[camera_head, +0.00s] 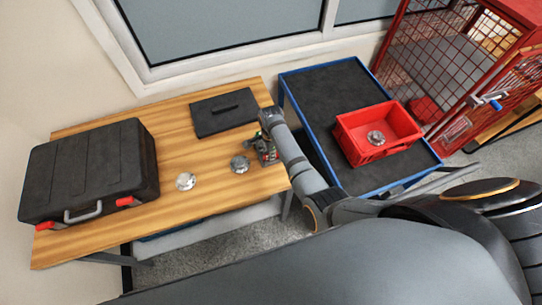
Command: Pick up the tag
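A small pale and red label (455,130), which may be the tag, shows on the door of the red mesh cage (400,22) at the right. I cannot tell whether it hangs loose or is fixed. My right gripper (264,151) is over the right end of the wooden table (205,150), far to the left of the label. It is small and partly hidden by its own arm, so its opening is unclear. A round metal part (240,164) lies just left of it, seemingly apart from it. My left gripper is out of view.
A black case (90,168), another round metal part (186,181) and a dark flat plate with a handle (223,112) are on the table. A blue-rimmed cart (325,88) holds a red bin (364,148) with a metal part (376,138) inside.

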